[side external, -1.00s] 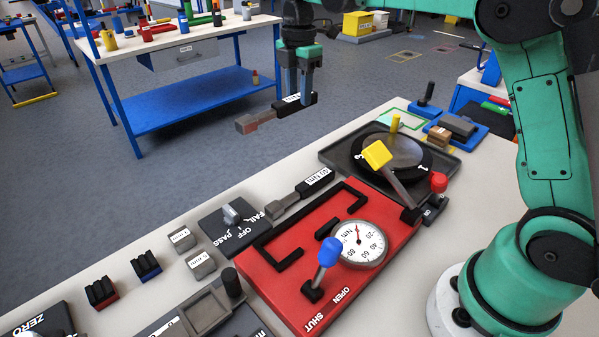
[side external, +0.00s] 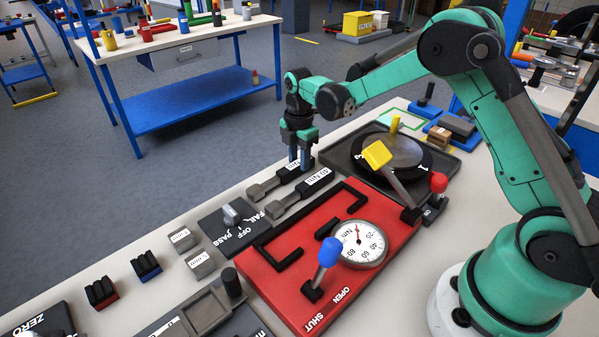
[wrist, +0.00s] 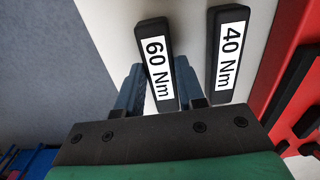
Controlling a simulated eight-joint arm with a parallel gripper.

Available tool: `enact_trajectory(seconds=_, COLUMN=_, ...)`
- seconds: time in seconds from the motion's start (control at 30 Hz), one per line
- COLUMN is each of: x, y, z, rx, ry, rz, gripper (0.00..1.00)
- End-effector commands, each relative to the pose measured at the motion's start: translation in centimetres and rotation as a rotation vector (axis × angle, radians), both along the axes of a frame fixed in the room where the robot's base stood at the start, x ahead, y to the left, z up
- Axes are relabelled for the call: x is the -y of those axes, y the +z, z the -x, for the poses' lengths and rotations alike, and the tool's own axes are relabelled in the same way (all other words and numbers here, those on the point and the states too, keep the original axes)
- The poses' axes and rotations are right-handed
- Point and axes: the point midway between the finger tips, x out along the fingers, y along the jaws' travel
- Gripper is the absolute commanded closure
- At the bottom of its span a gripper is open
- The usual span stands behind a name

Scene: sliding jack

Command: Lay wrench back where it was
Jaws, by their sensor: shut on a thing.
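The 60 Nm wrench (side external: 277,180), with a grey head and black handle, is between the fingers of my gripper (side external: 300,160). In the wrist view, my gripper (wrist: 158,82) is shut on its labelled black handle (wrist: 156,50). The wrench is level, at or just above the bench top near its far edge; any small gap beneath it cannot be told. The 40 Nm wrench (side external: 300,193) lies beside it, roughly parallel and apart, and shows to its right in the wrist view (wrist: 230,55).
The red panel (side external: 290,290) with black slots, a gauge (side external: 362,244) and a blue-knobbed lever (side external: 329,252) is close by. A PASS/OFF/FAIL switch (side external: 230,220) sits left of the wrenches. A round turntable (side external: 365,160) stands to the right. The bench (side external: 175,270) ends just beyond the wrench.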

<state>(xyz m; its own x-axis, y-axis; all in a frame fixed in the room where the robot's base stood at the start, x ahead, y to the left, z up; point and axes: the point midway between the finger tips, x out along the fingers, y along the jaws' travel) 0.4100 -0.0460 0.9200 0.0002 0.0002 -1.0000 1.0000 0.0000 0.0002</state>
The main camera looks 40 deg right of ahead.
Motion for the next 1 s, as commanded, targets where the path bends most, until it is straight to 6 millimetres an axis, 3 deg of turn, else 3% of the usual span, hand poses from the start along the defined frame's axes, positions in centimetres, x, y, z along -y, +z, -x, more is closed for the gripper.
enact_trajectory(seconds=0.2, x=0.0, y=-0.3, z=0.0, rx=0.0, ry=0.0, rz=0.0, gripper=1.0)
enact_trajectory(seconds=0.23, x=0.0, y=-0.3, z=0.0, rx=0.0, ry=0.0, rz=0.0, gripper=0.61)
enact_trajectory(seconds=0.33, x=0.0, y=-0.2, z=0.0, rx=0.0, ry=0.0, rz=0.0, gripper=0.35)
enact_trajectory(seconds=0.73, x=0.0, y=0.5, z=0.0, rx=0.0, ry=0.0, rz=0.0, gripper=0.35)
enact_trajectory(seconds=1.0, x=0.0, y=6.1, z=0.0, rx=0.0, ry=0.0, rz=0.0, gripper=0.35)
